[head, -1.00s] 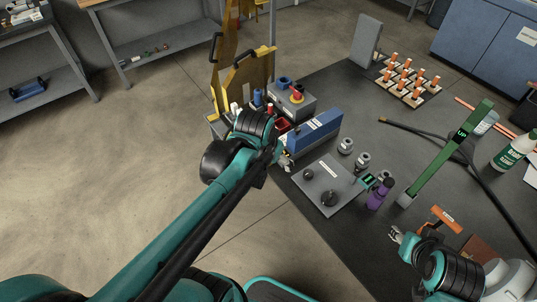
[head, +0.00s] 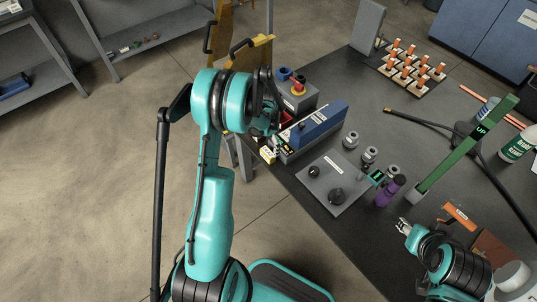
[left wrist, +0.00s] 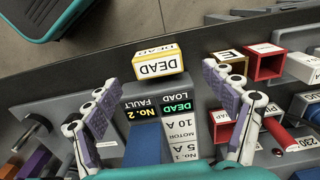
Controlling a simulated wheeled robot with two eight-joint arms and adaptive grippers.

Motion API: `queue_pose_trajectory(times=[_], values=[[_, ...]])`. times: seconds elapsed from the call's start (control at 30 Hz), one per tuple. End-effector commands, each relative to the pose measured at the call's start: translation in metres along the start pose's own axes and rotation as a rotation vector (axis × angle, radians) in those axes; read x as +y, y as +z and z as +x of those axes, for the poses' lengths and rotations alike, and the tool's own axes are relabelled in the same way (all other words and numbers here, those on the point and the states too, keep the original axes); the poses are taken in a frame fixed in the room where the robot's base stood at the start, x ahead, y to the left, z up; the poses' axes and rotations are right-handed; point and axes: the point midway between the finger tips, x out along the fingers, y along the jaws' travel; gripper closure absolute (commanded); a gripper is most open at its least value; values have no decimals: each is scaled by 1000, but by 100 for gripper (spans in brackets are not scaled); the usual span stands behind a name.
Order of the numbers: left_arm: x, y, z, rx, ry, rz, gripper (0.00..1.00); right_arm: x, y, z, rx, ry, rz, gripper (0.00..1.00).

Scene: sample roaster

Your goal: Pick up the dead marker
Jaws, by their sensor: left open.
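The dead marker is a small yellow block with a white face reading DEAD; it shows in the left wrist view (left wrist: 158,66) and the head view (head: 268,155). It sits at the end of a grey unit, beside a small panel (left wrist: 160,105) reading DEAD, LOAD, FAULT, No. 2. My left gripper (left wrist: 163,82) is open and empty. In the left wrist view its padded fingers lie either side of the marker, apart from it. In the head view the left gripper (head: 272,126) is partly hidden by its own wrist. My right gripper (head: 403,226) is at the lower right, away from the marker.
A blue block (head: 318,122) stands on the unit beside the marker. Red open boxes (left wrist: 264,66) are right of the fingers in the wrist view. A grey box with knobs (head: 332,183), a purple bottle (head: 390,191) and a green bar (head: 465,150) stand further right.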

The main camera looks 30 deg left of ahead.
Motion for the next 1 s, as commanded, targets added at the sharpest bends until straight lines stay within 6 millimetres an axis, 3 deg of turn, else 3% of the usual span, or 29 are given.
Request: queue_pose_trajectory(times=[0.43,0.7,0.73,0.93,1.0], values=[[3,-1,60,1,-1,-1,16,0,20,27,0,0,0,60],[3,-1,64,1,-1,-1,16,0,20,27,0,0,0,60],[3,-1,64,1,-1,-1,18,0,20,27,0,0,0,60],[3,-1,64,1,-1,-1,70,0,20,27,0,0,0,60],[3,-1,64,1,-1,-1,70,0,20,27,0,0,0,60]])
